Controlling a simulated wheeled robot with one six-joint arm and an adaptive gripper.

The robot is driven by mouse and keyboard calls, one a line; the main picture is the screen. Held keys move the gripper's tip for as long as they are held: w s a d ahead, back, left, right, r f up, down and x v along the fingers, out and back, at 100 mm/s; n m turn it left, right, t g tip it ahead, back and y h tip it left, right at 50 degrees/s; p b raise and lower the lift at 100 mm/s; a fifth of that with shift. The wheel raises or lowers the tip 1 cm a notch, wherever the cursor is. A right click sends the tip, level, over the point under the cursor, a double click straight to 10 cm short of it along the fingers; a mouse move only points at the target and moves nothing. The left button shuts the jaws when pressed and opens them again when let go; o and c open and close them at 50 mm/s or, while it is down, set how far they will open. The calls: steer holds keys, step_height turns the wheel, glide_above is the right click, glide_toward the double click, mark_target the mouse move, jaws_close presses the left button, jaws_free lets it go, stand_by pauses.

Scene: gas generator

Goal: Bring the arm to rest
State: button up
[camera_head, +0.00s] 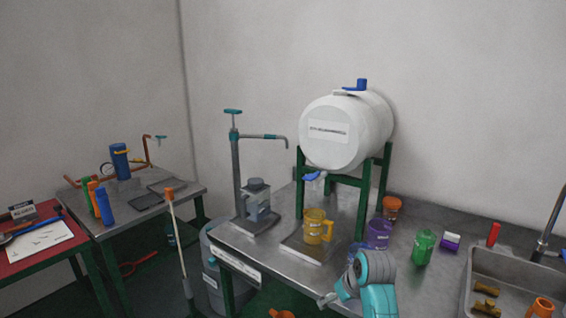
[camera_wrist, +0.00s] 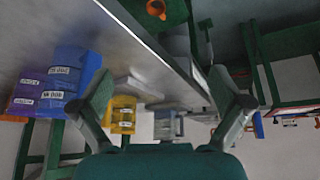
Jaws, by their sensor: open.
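My arm (camera_head: 375,285), grey and teal, rises at the front edge of the steel bench, low and right of centre in the head view. In the wrist view my gripper (camera_wrist: 166,95) has its two fingers spread wide with nothing held between them. Through the gap, farther off, the yellow mug (camera_wrist: 123,113) shows; in the head view the mug (camera_head: 317,228) stands on a plate below the white tank (camera_head: 345,130). Labelled blue and purple containers (camera_wrist: 55,85) show left of the fingers in the wrist view. The fingertips are hard to make out in the head view.
The purple jar (camera_head: 378,234) and green bottle (camera_head: 424,247) stand close behind my arm. A sink (camera_head: 510,280) is at right. The pump stand (camera_head: 238,170) is left of the mug. A second table (camera_head: 145,200) and a red table (camera_head: 35,250) are farther left.

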steer(key=s+f+m+t, duration=0.2)
steer(key=s+f, duration=1)
steer(key=f, duration=0.4)
steer(key=s+d+f+m+t+h, duration=0.1)
steer(key=s+f, duration=0.1)
steer(key=s, duration=0.6)
steer(key=s+d+f+t, duration=0.1)
steer(key=s+f+t, duration=0.15)
steer(key=s, duration=0.45)
steer(key=s+d+r+m+t+h, duration=0.1)
steer(key=s+r, duration=0.2)
steer(key=s, duration=0.6)
steer(key=s+r+m+t, duration=0.1)
steer(key=s+r, duration=0.1)
steer(key=s, duration=0.8)
steer(key=s+r+t, duration=0.2)
steer(key=s+r, duration=0.9)
steer(key=r, duration=0.2)
steer(key=shift+s+d+r, duration=0.15)
steer(key=shift+s+r, duration=0.1)
steer(key=shift+s, duration=0.1)
